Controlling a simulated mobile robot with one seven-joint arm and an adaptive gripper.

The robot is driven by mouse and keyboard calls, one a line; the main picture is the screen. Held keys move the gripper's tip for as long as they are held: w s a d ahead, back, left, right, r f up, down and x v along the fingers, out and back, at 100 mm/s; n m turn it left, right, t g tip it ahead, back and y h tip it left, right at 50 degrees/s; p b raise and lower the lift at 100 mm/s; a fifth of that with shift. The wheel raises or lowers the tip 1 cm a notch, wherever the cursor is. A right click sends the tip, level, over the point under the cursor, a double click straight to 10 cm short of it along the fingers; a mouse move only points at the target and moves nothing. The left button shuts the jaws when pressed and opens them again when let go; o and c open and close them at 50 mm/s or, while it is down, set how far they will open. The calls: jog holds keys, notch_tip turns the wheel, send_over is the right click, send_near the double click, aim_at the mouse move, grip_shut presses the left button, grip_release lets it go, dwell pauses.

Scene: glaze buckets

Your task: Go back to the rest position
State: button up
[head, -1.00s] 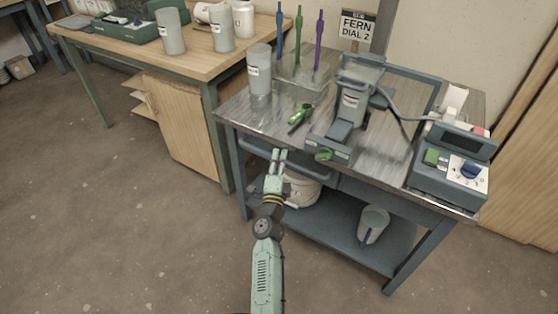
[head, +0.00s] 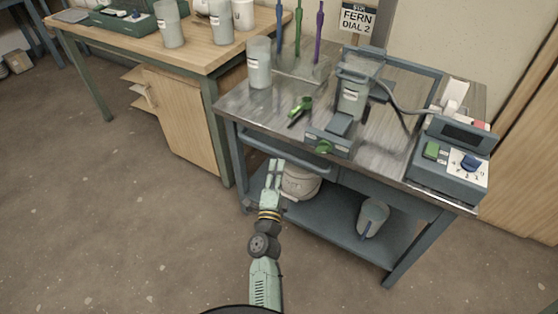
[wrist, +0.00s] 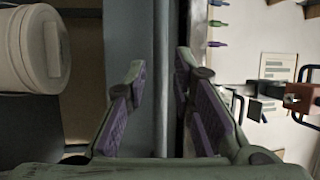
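My gripper (head: 274,170) is raised in front of the steel-topped cart (head: 240,103), below the top's front edge. A white bucket (head: 302,183) on the cart's lower shelf is partly behind the gripper in the head view. It also shows at the left of the wrist view (wrist: 30,50). The mixing machine (head: 352,100) with a green knob (head: 324,147) stands on the cart top. A control box (head: 450,160) with a blue dial is at the right.
A grey cup (head: 259,65), a green-handled tool (head: 301,110) and upright coloured sticks (head: 298,30) are on the cart top. A tilted grey container (head: 373,215) is on the lower shelf. A wooden table (head: 130,45) stands left. The floor in front is clear.

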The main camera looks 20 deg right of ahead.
jog(key=shift+s+a, duration=0.15)
jog(key=shift+s, duration=0.1)
dwell(0.3)
